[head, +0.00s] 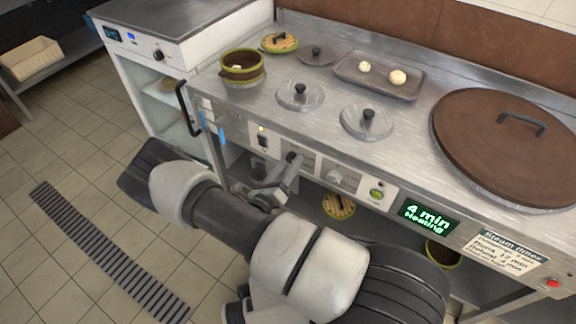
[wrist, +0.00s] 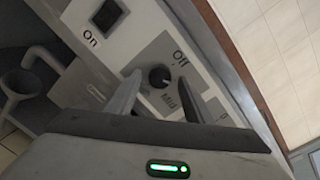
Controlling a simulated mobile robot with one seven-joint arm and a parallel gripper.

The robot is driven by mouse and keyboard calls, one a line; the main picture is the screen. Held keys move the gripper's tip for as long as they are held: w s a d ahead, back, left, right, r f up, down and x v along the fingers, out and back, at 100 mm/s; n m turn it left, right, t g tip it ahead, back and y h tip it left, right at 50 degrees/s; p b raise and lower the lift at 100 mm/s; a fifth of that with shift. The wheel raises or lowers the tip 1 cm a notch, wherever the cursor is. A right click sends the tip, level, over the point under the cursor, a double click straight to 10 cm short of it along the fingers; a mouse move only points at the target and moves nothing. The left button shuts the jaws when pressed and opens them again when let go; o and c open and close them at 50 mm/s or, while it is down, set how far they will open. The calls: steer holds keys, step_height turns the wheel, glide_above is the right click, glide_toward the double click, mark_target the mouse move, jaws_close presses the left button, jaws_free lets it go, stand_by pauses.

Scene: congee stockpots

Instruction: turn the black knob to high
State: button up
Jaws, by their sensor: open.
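Whether a finger touches the knob is unclear.
A switch (head: 262,138) marked "On" in the wrist view sits left of the knob. A grey knob (head: 342,178), green button (head: 376,194) and display (head: 429,216) reading "4 min Heating" lie to its right. A black handle (head: 186,108) juts out at the left.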

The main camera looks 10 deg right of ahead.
steer(key=shift+c, duration=0.4)
steer(key=c, duration=1)
steer(key=shift+o, duration=0.2)
